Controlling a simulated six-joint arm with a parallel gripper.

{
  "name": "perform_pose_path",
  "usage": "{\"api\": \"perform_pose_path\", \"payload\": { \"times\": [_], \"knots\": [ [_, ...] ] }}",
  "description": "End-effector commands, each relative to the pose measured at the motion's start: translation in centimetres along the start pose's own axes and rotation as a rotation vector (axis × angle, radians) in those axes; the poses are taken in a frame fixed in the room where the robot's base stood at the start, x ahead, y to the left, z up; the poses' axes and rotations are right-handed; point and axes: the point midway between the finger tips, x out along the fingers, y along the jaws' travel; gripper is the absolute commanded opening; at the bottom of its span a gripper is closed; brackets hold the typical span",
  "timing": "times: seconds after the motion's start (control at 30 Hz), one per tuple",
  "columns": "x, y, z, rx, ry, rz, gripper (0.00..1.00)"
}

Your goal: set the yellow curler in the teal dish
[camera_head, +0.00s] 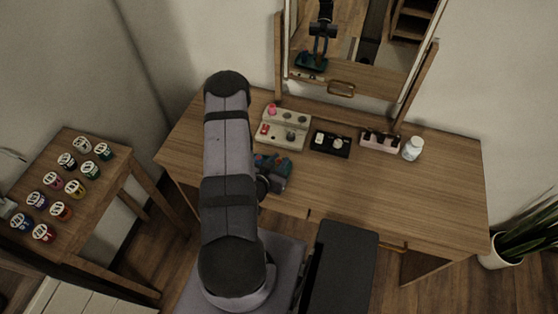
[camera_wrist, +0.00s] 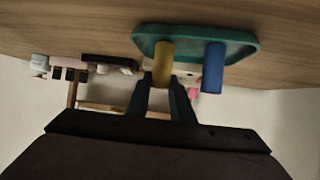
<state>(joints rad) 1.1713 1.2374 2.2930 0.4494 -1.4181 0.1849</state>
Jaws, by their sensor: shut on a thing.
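In the wrist view, my gripper (camera_wrist: 163,85) is shut on the yellow curler (camera_wrist: 163,58), which stands out from between the fingertips. The curler's far end overlaps the teal dish (camera_wrist: 190,35); I cannot tell whether it touches the dish's floor. A blue curler (camera_wrist: 213,68) stands in the dish beside the yellow one, a small gap apart. In the head view, the teal dish (camera_head: 277,182) sits near the table's front edge, partly hidden by my arm.
Behind the dish stand a pale tray (camera_head: 265,143) with pink and red items, a black tray (camera_head: 322,152), a pink holder (camera_head: 373,147) and a white jar (camera_head: 412,149). A mirror (camera_head: 352,60) rises at the back. The table's right side (camera_head: 445,185) is clear.

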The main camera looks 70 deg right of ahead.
Motion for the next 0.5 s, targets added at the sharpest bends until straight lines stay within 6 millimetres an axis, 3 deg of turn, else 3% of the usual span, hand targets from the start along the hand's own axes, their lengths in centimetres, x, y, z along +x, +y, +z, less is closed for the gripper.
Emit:
{"api": "perform_pose_path", "payload": {
  "times": [0.17,0.2,0.27,0.5],
  "knots": [
    [0.2,0.01,0.38,0.0,0.0,0.0,0.0],
    [0.14,0.01,0.28,0.0,0.0,0.0,0.28],
    [0.12,0.01,0.25,0.0,-0.001,0.0,0.39],
    [0.11,0.01,0.25,0.0,-0.001,0.0,0.39]
  ]
}}
